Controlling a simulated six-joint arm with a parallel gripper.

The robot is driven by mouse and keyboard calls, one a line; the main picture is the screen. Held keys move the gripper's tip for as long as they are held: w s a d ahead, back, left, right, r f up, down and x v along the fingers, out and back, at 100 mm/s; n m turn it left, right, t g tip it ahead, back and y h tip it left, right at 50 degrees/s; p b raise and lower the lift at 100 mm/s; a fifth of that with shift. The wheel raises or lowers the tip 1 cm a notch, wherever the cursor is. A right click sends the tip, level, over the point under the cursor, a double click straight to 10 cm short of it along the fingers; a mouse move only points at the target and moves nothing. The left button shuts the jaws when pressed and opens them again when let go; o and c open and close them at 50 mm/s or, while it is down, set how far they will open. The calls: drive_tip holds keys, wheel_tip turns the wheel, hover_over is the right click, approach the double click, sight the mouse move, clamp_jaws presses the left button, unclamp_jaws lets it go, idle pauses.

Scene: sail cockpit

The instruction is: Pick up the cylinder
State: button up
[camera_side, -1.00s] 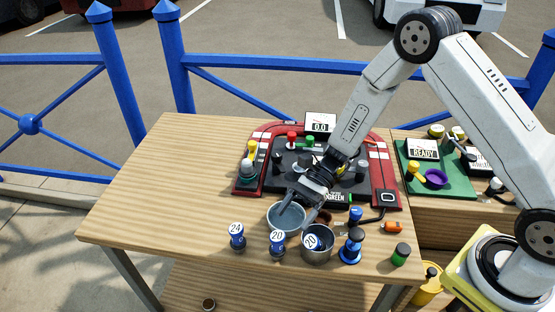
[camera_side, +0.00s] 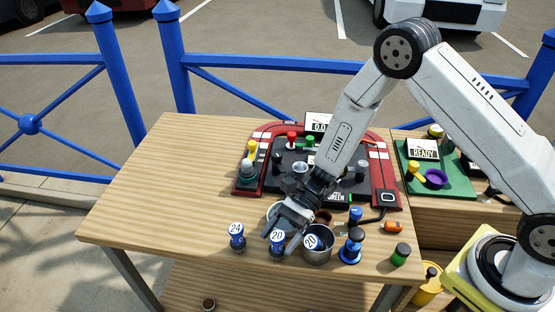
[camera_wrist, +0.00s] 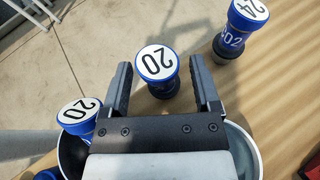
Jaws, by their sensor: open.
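A blue cylinder with a white "20" top (camera_side: 277,237) stands upright on the table near its front edge; it also shows in the wrist view (camera_wrist: 157,63). My gripper (camera_side: 276,229) is open. In the wrist view its two fingers (camera_wrist: 159,84) stand on either side of this cylinder, with a gap on both sides. A "24" cylinder (camera_side: 236,236) stands to the left, clear of the fingers. A bowl (camera_side: 274,212) is partly hidden beneath my gripper.
A dark tray with red edges (camera_side: 262,180) lies behind. The left of the wooden table (camera_side: 165,190) is clear.

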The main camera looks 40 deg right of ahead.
sight(280, 232)
idle(0.4)
clamp_jaws()
drive_tip(key=shift+r, duration=0.1)
drive_tip(key=shift+r, duration=1.55)
drive_tip(key=s+d+r, duration=0.2)
drive_tip(key=s+r, duration=0.3)
drive_tip(key=s, duration=0.1)
drive_tip(key=s+d+r, duration=0.3)
drive_tip(key=s+r, duration=0.1)
drive_tip(key=s, duration=0.2)
drive_tip(key=shift+s+d+r, duration=0.35)
drive_tip(key=shift+s, duration=0.05)
